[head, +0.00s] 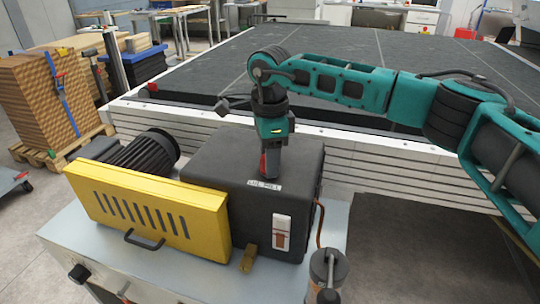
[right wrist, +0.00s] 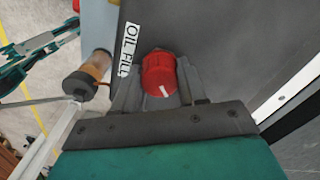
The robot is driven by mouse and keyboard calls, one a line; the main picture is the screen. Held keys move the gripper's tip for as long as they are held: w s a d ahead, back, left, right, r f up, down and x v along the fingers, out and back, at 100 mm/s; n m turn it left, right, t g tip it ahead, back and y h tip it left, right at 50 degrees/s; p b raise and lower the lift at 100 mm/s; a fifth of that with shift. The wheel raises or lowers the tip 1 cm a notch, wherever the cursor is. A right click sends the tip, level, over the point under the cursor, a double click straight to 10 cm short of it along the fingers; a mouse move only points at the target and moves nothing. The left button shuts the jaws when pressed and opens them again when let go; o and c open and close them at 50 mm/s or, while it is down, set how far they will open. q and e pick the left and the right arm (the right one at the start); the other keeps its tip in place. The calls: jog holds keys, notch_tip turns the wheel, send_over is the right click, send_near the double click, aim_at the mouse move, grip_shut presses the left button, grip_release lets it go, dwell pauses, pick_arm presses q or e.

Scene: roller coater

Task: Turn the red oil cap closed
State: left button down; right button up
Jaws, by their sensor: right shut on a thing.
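The red oil cap (right wrist: 158,73) sits on top of the dark grey pump housing (head: 210,160), beside a white "OIL FILL" label (head: 264,185). The label also shows in the right wrist view (right wrist: 128,50). My right gripper (right wrist: 160,88) points down from above, with one finger on either side of the cap, shut on it. The cap has a white mark on its face. In the head view a sliver of the cap (head: 263,165) shows between the fingers of my right gripper (head: 269,163); the rest is hidden. My left gripper is not in the head view.
A yellow slotted guard (head: 150,210) and a black motor (head: 145,152) stand left of the housing. A sight gauge (head: 282,232) is on its front. A cylindrical filter (head: 326,268) stands at front right. A large dark-topped table (head: 400,60) lies behind.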

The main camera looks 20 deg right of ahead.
jog(key=m, duration=0.3)
jog(key=shift+m, duration=0.4)
jog(key=m, duration=0.3)
jog(key=shift+m, duration=0.3)
jog(key=m+p, duration=0.1)
jog(key=m, duration=0.5)
jog(key=shift+r, duration=0.1)
jog(key=m+p, duration=0.1)
jog(key=m, duration=0.5)
jog(key=shift+m, duration=0.3)
jog(key=m+p, duration=0.1)
jog(key=m, duration=0.5)
jog(key=shift+m, duration=0.3)
jog(key=o, duration=1.1)
jog(key=shift+c, duration=0.2)
